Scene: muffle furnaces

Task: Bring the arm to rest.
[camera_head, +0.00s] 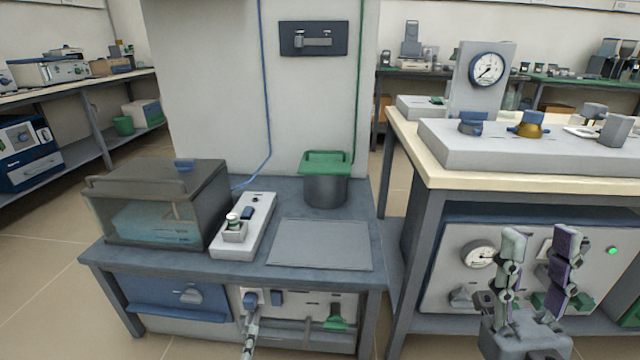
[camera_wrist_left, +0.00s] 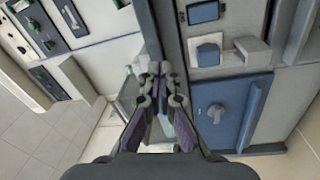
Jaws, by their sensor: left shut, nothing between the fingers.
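My left gripper (camera_head: 252,325) shows as a narrow shape at the bottom of the head view, in front of the bench's lower panel. In the left wrist view its fingers (camera_wrist_left: 162,75) meet at the tips, shut with nothing between them. The blue door (camera_wrist_left: 215,112) with a knob lies to their right there. My right gripper (camera_head: 537,252) stands at the lower right of the head view with its fingers pointing up and spread apart. It is open and empty, in front of the grey panel (camera_head: 440,275) under the right table.
The blue-grey bench (camera_head: 245,262) carries a glass-fronted box (camera_head: 150,215), a white switch strip (camera_head: 243,228), a green-lidded pot (camera_head: 325,185) and a flat grey plate (camera_head: 320,243). A pale-topped table (camera_head: 425,160) with a gauge (camera_head: 487,68) stands right. Floor at the lower left is clear.

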